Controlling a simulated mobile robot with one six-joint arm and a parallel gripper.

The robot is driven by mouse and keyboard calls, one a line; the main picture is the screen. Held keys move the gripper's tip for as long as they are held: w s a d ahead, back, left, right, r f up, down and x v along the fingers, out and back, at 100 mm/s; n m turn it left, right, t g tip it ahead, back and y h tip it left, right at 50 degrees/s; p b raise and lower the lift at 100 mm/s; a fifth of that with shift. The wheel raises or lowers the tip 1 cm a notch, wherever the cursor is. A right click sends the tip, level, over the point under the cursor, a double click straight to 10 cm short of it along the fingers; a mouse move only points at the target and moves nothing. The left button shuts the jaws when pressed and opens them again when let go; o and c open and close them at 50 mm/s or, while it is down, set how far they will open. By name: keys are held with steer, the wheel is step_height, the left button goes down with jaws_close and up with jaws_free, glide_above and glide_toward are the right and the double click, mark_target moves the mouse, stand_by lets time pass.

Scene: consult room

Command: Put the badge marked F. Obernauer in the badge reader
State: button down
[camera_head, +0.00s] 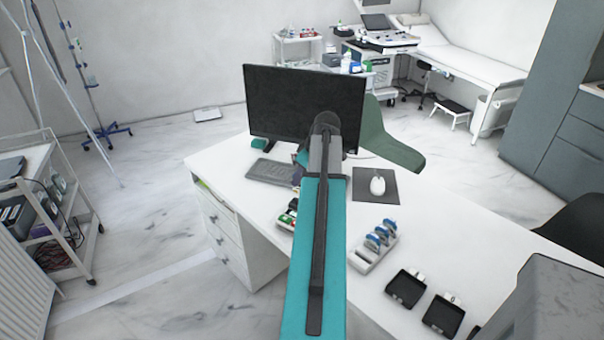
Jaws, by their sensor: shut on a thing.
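My teal and dark grey arm crosses the middle of the view and bends near the monitor. My gripper's fingers are hidden behind the arm, so what they hold cannot be seen. Small green, white and dark items (288,215) lie on the desk (225,158) just left of the arm, partly covered by it. No name can be read, and I cannot pick out the badge marked F. Obernauer. I cannot tell which object is the badge reader; two black flat square pieces with small white tabs lie at the front right, one farther back (405,288) and one nearer (443,316).
A monitor (290,100), keyboard (270,171), mouse (377,186) on a dark mat, and a white rack with blue-topped items (366,258) stand on the desk. A green chair (388,142) is behind it. A grey block (555,300) fills the lower right. Desk right of the mat is clear.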

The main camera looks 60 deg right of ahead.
steer(key=shift+s+d, duration=0.25)
steer(key=shift+s, duration=0.15)
steer(key=shift+f, duration=0.15)
steer(key=shift+f+b, duration=1.1)
steer(key=shift+f, duration=0.7)
steer(key=shift+f+b, duration=1.15)
steer(key=shift+f, duration=1.05)
stand_by(2.5)
stand_by(0.4)
steer(key=c, duration=1.4)
jaws_free()
steer(key=shift+c, duration=0.2)
